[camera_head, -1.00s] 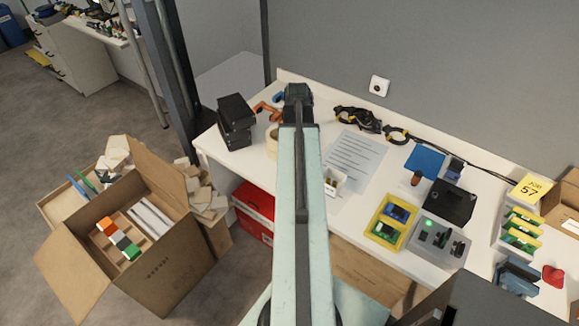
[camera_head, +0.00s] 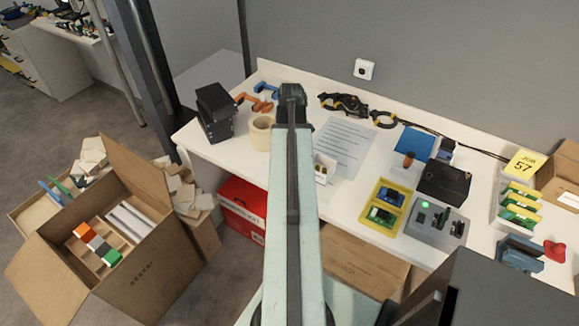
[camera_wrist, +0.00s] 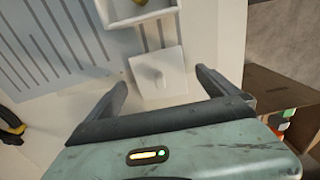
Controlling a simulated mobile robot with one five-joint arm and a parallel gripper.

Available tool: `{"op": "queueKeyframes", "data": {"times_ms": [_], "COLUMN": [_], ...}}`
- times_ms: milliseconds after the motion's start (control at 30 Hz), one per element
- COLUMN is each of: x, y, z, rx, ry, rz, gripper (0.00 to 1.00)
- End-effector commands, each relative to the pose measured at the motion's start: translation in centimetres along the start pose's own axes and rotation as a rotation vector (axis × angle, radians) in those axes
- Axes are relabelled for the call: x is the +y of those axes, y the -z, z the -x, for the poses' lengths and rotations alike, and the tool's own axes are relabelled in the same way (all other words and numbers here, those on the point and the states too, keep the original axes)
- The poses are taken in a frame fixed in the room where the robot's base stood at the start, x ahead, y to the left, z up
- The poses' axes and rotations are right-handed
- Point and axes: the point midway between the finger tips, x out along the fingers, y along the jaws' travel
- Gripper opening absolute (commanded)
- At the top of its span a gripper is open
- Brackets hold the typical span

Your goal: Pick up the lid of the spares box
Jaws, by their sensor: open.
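The lid is a small white square plate with a round knob (camera_wrist: 158,74) in the middle. It lies flat in the wrist view, close to the white spares box (camera_wrist: 140,14), which is open with something yellow inside. The box also shows in the head view (camera_head: 325,168), just right of my arm; I cannot make out the lid there. My gripper (camera_wrist: 161,80) is open, with one finger to the left of the lid and one to the right. Nothing is held between them. In the head view my gripper is hidden behind my arm.
A printed sheet (camera_head: 346,147) lies beside the box. A tape roll (camera_head: 261,133) and stacked black boxes (camera_head: 215,113) stand to the left. A yellow tray (camera_head: 383,206) stands right. An open carton (camera_head: 150,268) is on the floor.

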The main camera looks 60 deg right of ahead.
Motion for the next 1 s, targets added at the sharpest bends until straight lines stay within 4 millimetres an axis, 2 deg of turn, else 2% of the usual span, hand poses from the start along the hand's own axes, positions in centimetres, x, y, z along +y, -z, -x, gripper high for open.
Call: {"op": "queueKeyframes", "data": {"times_ms": [33,267,500,533,800,1000], "x": [0.0,0.0,0.0,-0.1,-0.1,-0.1], "y": [0.0,0.0,0.1,0.1,0.1,0.1], "z": [-1.2,-0.8,-0.8,-0.8,-0.4,2.2], "rx": [0.0,0.0,0.0,0.0,0.0,0.0], "ry": [0.0,0.0,0.0,0.0,0.0,0.0], "rz": [0.0,0.001,0.001,0.001,0.002,0.002], "gripper": [0.98,0.98,0.31,0.27,0.26,0.26]}}
